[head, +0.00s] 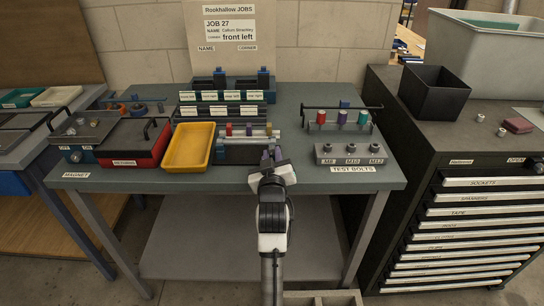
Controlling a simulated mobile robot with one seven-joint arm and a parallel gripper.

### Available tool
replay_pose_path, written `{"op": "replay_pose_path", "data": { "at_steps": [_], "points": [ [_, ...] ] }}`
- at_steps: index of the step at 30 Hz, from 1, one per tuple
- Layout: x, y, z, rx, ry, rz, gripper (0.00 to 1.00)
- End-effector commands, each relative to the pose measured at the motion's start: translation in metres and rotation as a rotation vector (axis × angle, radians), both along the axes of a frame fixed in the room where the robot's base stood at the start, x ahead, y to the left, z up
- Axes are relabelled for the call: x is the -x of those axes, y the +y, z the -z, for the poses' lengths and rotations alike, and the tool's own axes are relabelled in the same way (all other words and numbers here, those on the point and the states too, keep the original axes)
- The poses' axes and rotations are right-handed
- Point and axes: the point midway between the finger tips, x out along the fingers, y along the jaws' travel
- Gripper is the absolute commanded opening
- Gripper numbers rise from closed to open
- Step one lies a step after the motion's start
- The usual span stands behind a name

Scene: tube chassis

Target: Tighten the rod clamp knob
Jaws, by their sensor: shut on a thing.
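A blue and dark fixture (238,153) with silver rods across it stands near the middle of the workbench, with red, purple and tan pieces along its rods. No clamp knob can be told apart in this view; whether the held thing is the knob cannot be seen.
A yellow tray (170,164) lies left of the fixture, beside a red case (118,163). A test bolts block (350,155) and a rack of coloured pieces (324,123) stand to the right. Labelled holders (222,97) are behind. A dark drawer cabinet (480,180) borders the bench.

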Motion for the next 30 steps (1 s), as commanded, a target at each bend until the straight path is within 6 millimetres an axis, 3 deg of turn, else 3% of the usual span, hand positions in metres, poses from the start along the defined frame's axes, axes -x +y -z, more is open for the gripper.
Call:
{"op": "replay_pose_path", "data": {
  "at_steps": [21, 22, 26, 30],
  "points": [
    [0.0004, -0.0003, 0.0032, -0.072, 0.007, 0.000, 0.00],
    [0.0004, -0.0003, 0.0031, -0.072, 0.007, 0.000, 0.25],
    [0.0003, -0.0002, 0.0023, -0.072, 0.005, 0.001, 0.42],
    [0.0002, -0.0001, 0.0015, -0.072, 0.003, 0.000, 0.43]
  ]
}}
